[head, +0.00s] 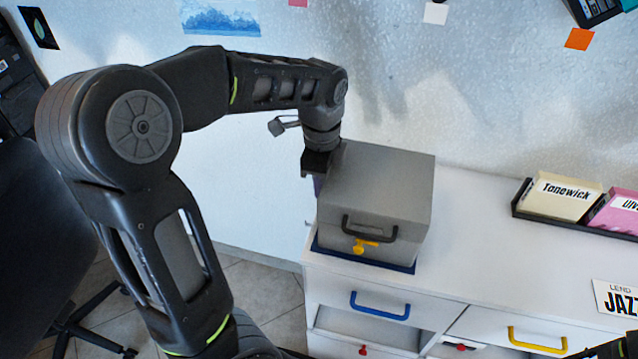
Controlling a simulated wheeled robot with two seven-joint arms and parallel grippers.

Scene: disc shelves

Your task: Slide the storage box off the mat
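The grey storage box (375,190) stands upright on the left end of the white cabinet top, with a dark handle and a yellow latch on its front. The dark blue mat (364,260) lies under it and shows as a thin rim along the front and left edges. My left gripper (318,180) points down close against the box's left side, near the back. Its fingers are mostly hidden, so I cannot tell whether it is open or whether it touches the box. My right gripper is not in view; only a dark part of my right arm shows at the bottom right corner.
The cabinet (470,230) has clear top space right of the box. A black rack (522,208) with a cream "Tonewick" case (560,195) and a pink case (615,212) stands farther right. A "JAZZ" sign (616,298) is near the front. The wall is behind; open floor lies left.

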